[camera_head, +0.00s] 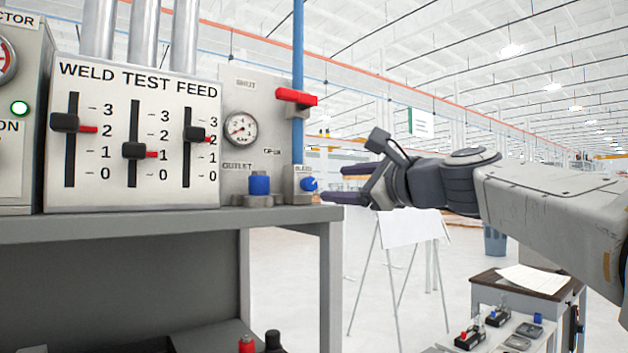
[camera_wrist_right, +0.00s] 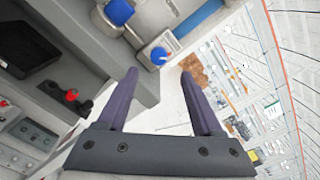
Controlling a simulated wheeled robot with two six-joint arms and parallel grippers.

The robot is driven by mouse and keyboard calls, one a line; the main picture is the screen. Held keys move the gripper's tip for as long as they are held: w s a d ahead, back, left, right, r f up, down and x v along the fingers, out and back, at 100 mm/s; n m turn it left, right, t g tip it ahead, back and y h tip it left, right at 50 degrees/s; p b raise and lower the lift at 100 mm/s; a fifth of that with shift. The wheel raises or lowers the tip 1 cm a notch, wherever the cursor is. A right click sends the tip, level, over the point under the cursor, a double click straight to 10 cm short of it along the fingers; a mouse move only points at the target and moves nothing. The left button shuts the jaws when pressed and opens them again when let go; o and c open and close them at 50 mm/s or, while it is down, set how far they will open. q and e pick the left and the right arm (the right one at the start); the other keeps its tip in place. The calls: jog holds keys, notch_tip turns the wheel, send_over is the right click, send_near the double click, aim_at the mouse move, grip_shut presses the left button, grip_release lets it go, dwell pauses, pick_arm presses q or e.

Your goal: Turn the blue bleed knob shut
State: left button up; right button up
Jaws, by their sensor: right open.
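The blue bleed knob (camera_head: 309,184) sticks out at the lower right of the grey gauge panel, beside the blue pipe. It also shows in the right wrist view (camera_wrist_right: 159,56), with a small pale mark on it. My right gripper (camera_head: 334,184) is open and empty. Its two dark fingers point at the knob from the right. In the right wrist view the knob lies just beyond the fingertips, roughly centred between them; I see no contact. My left gripper is not in view.
A larger blue outlet cap (camera_head: 259,184) sits left of the knob. A red lever (camera_head: 296,97) juts out above it. The panels stand on a grey bench (camera_head: 170,230). A white easel (camera_head: 398,230) and a side table with small parts stand behind and below my right arm.

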aim_at(312, 184)
jog(key=p+x, duration=0.3)
jog(key=x, duration=0.4)
jog(key=shift+w+a+r, duration=0.1)
jog(key=shift+a, duration=0.1)
jog(key=shift+w+a, duration=0.35)
jog(key=shift+w, duration=0.15)
grip_shut()
